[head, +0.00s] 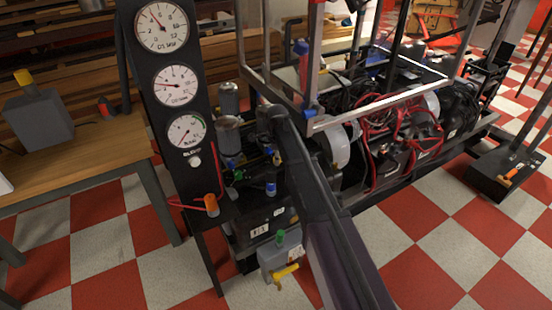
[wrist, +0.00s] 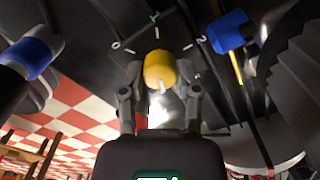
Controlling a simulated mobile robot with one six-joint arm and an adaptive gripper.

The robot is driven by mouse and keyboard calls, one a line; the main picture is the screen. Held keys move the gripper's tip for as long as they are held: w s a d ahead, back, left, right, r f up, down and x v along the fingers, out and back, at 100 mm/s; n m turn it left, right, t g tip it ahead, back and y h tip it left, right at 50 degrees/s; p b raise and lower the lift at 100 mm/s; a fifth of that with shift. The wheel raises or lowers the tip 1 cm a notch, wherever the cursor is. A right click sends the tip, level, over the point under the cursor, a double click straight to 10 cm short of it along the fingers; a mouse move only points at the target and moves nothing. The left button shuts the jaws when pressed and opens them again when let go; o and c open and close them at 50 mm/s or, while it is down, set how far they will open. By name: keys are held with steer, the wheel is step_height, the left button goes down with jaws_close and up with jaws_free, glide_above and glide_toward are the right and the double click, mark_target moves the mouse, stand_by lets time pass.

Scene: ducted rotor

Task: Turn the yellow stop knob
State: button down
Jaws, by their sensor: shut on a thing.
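The yellow stop knob (wrist: 160,66) sits in the middle of the wrist view, on a dark panel with white marks and digits around it. A small pale mark shows on its near end. My gripper (wrist: 161,88) has one finger on each side of the knob and is shut on it. In the head view my arm crosses the middle of the machine, and neither the gripper's fingertips nor this knob can be made out there.
A blue-capped part (wrist: 30,57) is left of the gripper and a blue knob (wrist: 229,32) is to the right. In the head view a gauge panel (head: 185,103) stands left of my arm. A grey box (head: 277,260) with a yellow handle is low beside it. Open checkered floor lies at right.

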steer(key=shift+s+d+m, duration=0.1)
steer(key=shift+s+m, duration=0.2)
steer(key=shift+m, duration=0.8)
steer(key=shift+c, duration=1.7)
jaws_free()
steer(key=shift+w, duration=0.1)
steer(key=shift+w, duration=0.1)
steer(key=shift+r, duration=0.1)
